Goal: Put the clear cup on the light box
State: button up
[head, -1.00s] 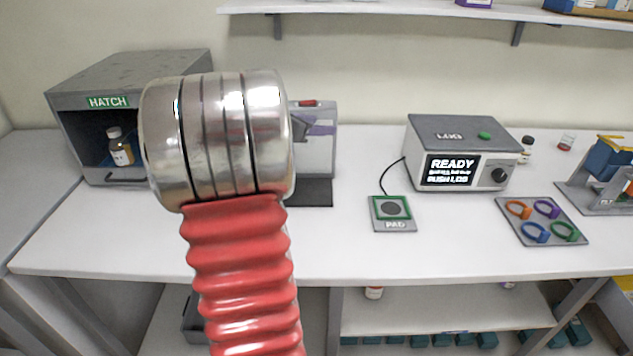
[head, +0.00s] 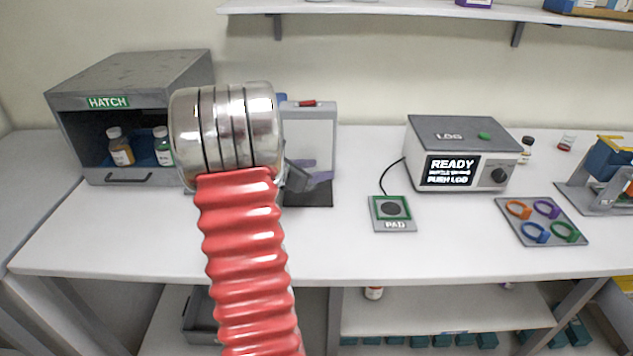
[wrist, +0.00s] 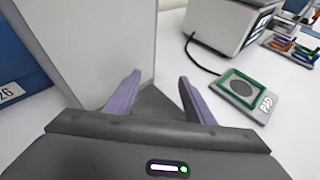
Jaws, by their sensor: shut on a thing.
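The light box (head: 312,132) is an upright pale panel with a red button on top and a dark base (head: 318,196). It stands at the back of the bench, right of the hatch. My gripper (head: 313,178) is low in front of the panel, over the dark base, partly hidden by my arm. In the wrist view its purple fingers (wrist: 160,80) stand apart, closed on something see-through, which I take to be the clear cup. The cup's outline can hardly be made out. The panel (wrist: 100,45) rises at the left there, with dark base between the fingers.
The open hatch (head: 125,90) at the left holds two bottles (head: 119,150). Right of the light box are a wired pad (head: 393,226), the LOG device (head: 462,140) and a tray of coloured rings (head: 541,238). The bench front is clear.

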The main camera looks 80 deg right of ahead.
aim_at(317, 192)
jog(key=shift+f, duration=2.05)
jog(key=shift+f, duration=0.1)
jog(key=o, duration=1.1)
jog(key=shift+c, duration=0.2)
jog(key=shift+w+a+r, duration=0.1)
jog(key=shift+a+r, duration=0.05)
jog(key=shift+r, duration=0.05)
jog(key=v, duration=1.1)
jog(key=shift+a+r, duration=0.1)
jog(key=shift+a, duration=0.2)
jog(key=shift+w, duration=0.1)
